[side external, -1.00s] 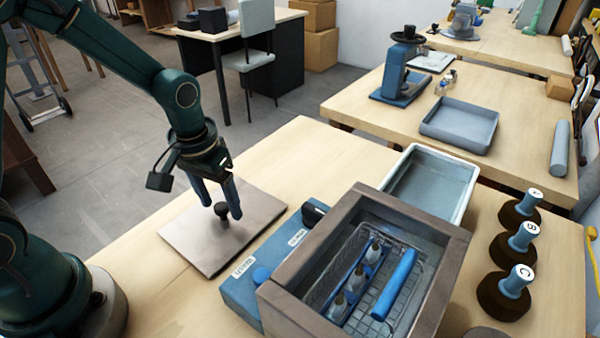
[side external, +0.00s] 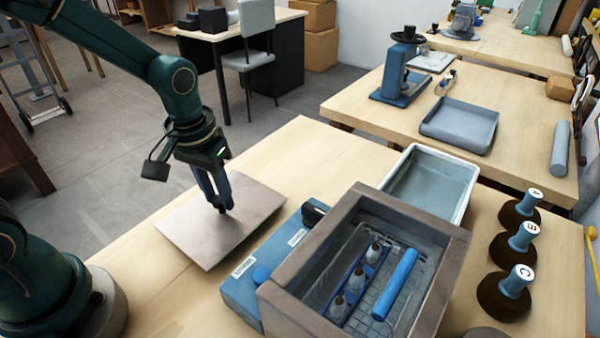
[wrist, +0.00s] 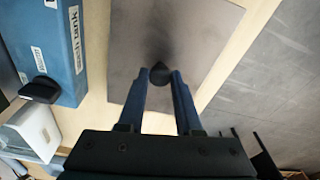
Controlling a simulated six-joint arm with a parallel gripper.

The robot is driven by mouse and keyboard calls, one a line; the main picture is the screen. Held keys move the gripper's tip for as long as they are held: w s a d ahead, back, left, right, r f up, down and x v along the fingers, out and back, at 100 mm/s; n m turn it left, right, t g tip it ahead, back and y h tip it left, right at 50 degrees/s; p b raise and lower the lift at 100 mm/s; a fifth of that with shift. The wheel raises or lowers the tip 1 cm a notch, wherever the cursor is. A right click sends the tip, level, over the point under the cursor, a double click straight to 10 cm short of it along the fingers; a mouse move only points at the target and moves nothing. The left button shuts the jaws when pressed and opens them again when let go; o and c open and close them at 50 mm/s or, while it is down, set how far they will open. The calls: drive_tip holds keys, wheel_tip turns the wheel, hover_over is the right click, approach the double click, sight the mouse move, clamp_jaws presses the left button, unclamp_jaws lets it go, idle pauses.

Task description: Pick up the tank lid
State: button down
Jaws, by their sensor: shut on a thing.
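The tank lid (side external: 180,228) is a flat brown-grey plate with a dark knob, left of the open tank (side external: 452,275). It also shows in the wrist view (wrist: 205,45). My gripper (side external: 222,207) points down over the lid's middle, its fingers shut on the knob. In the wrist view the dark knob (wrist: 160,71) sits between the two fingertips (wrist: 161,78). The lid looks level and slightly raised; any gap beneath is hard to see. The tank has a brown-grey rim and holds a wire basket with small bottles and a blue cylinder (side external: 396,283).
A blue control housing (side external: 240,291) lies between lid and tank. A grey-white tray (side external: 463,205) stands behind the tank. Dark-based pegs (side external: 515,285) marked A, B and C stand at right. The bench (side external: 310,150) behind the lid is clear.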

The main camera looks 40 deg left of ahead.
wheel_tip(320, 180, up, 3)
drive_tip(key=shift+a+f, duration=0.1)
drive_tip(key=shift+a, duration=0.05)
drive_tip(key=s+a+r, duration=0.5)
drive_tip(key=a+r, duration=0.1)
drive_tip(key=a, duration=0.4)
drive_tip(key=w+d+r+m, duration=0.2)
drive_tip(key=w+d+r, duration=0.1)
drive_tip(key=d, duration=0.4)
drive_tip(key=shift+d+r, duration=0.4)
drive_tip(key=shift+r, duration=0.15)
drive_tip(key=shift+w, duration=0.1)
drive_tip(key=n, duration=0.2)
hover_over(249, 204)
drive_tip(key=f, duration=1)
drive_tip(key=shift+s+f, duration=0.2)
drive_tip(key=shift+f, duration=2)
